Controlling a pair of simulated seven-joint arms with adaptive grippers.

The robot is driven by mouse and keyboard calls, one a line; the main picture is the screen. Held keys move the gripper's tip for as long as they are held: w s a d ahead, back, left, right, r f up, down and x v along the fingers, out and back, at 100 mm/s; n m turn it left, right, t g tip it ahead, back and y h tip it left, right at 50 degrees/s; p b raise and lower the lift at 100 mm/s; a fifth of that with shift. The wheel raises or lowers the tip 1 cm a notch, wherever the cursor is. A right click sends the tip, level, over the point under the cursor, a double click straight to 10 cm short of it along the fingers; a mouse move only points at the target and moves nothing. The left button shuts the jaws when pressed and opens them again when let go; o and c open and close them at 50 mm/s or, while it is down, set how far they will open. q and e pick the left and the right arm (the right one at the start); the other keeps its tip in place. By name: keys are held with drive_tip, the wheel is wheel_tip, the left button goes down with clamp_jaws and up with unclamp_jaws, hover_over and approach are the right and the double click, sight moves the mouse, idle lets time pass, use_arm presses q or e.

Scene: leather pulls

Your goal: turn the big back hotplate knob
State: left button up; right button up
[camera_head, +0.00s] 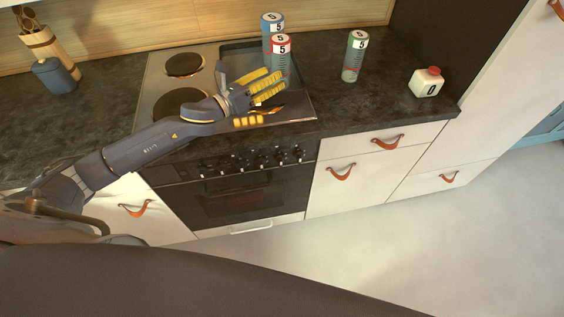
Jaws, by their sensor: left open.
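A row of small dark knobs (250,160) with light marks runs along the oven's front panel below the worktop edge. I cannot tell from their marks which one is the big back hotplate knob. Two dark hotplates show on the steel cooktop (150,85): a back one (184,64) and a front one (178,100), partly covered by my arm. My left gripper (264,103), with yellow finger pads, is open above the right part of the cooktop. It is above and behind the knob row, apart from it. My right gripper is not in view.
A dark tray (306,106) lies under my left gripper. A blue can (271,30) and a red can (281,52) stand behind it. A green can (354,58) and a white bottle (426,82) stand right. The oven (250,200) and drawers with leather pulls (341,172) are below.

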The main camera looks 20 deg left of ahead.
use_arm(q)
drive_tip(key=s+d+f+n+h, duration=0.1)
drive_tip(key=d, duration=0.2)
drive_tip(key=s+d+f+n+g+h, duration=0.1)
drive_tip(key=d+n, duration=0.1)
drive_tip(key=d, duration=0.1)
drive_tip(key=s+d+f+n, duration=0.1)
drive_tip(key=d, duration=0.2)
drive_tip(key=shift+s+d+f+n+h, duration=0.25)
drive_tip(key=shift+s+f+n+h, duration=0.05)
drive_tip(key=shift+s+f+h, duration=0.1)
drive_tip(key=s+d+f+n+h, duration=0.2)
drive_tip(key=s+d+n+h, duration=0.4)
drive_tip(key=s+d+n, duration=1.25)
drive_tip(key=w+a+n+t+y, duration=0.25)
drive_tip(key=n+t+y, duration=0.45)
drive_tip(key=n, duration=1.1)
drive_tip(key=m+g+y, duration=0.5)
drive_tip(key=m+y, duration=1.6)
drive_tip(key=m, duration=1.2)
approach(281, 164)
drive_tip(key=x, duration=1)
drive_tip(key=shift+w+a+f, duration=0.15)
drive_tip(key=shift+w, duration=0.15)
